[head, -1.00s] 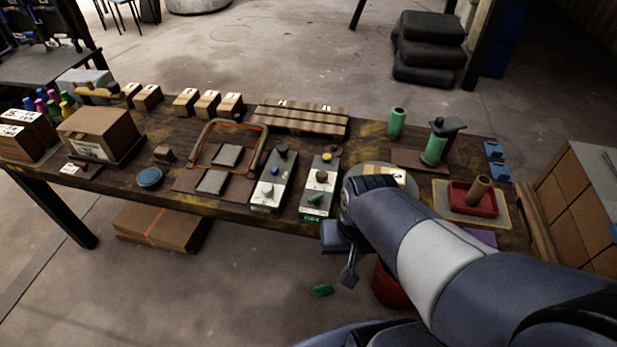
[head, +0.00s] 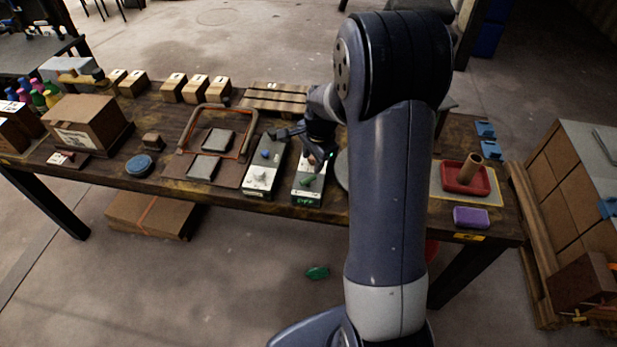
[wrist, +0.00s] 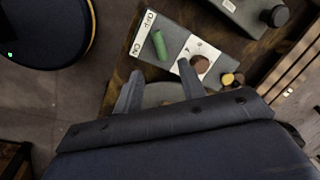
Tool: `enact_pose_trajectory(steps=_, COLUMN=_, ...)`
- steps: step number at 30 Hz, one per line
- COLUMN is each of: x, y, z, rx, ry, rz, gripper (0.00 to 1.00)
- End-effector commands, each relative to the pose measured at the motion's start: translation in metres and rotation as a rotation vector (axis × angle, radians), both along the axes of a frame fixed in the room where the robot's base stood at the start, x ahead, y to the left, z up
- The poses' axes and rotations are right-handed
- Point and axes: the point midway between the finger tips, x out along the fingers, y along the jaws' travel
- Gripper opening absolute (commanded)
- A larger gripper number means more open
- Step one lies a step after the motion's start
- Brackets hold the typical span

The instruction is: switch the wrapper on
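A grey and white control box (head: 308,192) stands near the table's front edge. It has a green switch (head: 309,181), a brown knob and a green-lettered front. In the wrist view the box (wrist: 178,44) shows the green switch (wrist: 160,46) beside small lettering that seems to read OFF and ON; I cannot tell which way it is set. The brown knob (wrist: 200,64) is near the right fingertip. My gripper (wrist: 158,85) is open and empty, with its fingers apart near the box. In the head view my gripper (head: 318,146) is over the box's back part, partly hiding it.
A second control box (head: 264,176) stands close on the left, beside a frame with an orange edge (head: 243,150). A red tray (head: 466,183) and a purple block (head: 470,217) are at the right. A green piece (head: 317,272) lies on the floor.

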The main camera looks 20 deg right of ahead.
Motion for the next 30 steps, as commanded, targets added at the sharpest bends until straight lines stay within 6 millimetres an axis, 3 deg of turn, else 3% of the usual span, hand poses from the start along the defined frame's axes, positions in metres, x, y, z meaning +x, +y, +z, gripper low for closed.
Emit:
enact_pose_trajectory(steps=15, x=0.014, y=0.005, z=-0.080, rx=0.000, ry=0.003, rz=0.003, gripper=0.39)
enact_pose_trajectory(steps=21, x=0.017, y=0.006, z=-0.095, rx=0.000, ry=0.002, rz=0.004, gripper=0.39)
enact_pose_trajectory(steps=30, x=0.018, y=0.006, z=-0.098, rx=-0.001, ry=0.001, rz=0.004, gripper=0.39)
